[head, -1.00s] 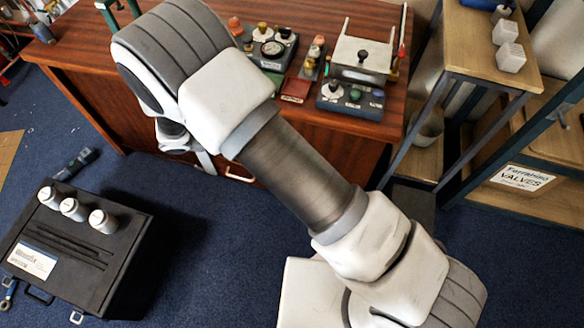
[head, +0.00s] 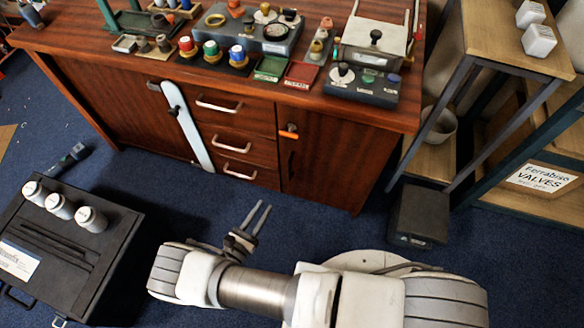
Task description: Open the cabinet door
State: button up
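The wooden cabinet (head: 110,95) stands across the back, with a door on the left, drawers in the middle and a door on the right (head: 335,160). Both doors look closed. An orange piece (head: 289,131) sits at the right door's upper left edge, and a dark upright handle (head: 291,165) seems to be below it. My gripper (head: 264,205) is in front of the cabinet, over the blue floor, apart from it. Its two fingers point toward the drawers, with an empty gap between them.
A pale blue strip (head: 188,126) slants down the front between left door and drawers. A black case (head: 70,235) with white-capped jars is at left. A dark box (head: 418,215) stands on the floor by the shelf (head: 500,40). Blue carpet between is clear.

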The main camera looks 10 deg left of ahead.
aim_at(289, 169)
jog(key=b+x, duration=0.3)
jog(key=x, duration=1.4)
jog(key=shift+w+f, duration=0.1)
jog(key=shift+w, duration=0.05)
jog(key=shift+c, duration=0.2)
grip_shut()
dwell(0.5)
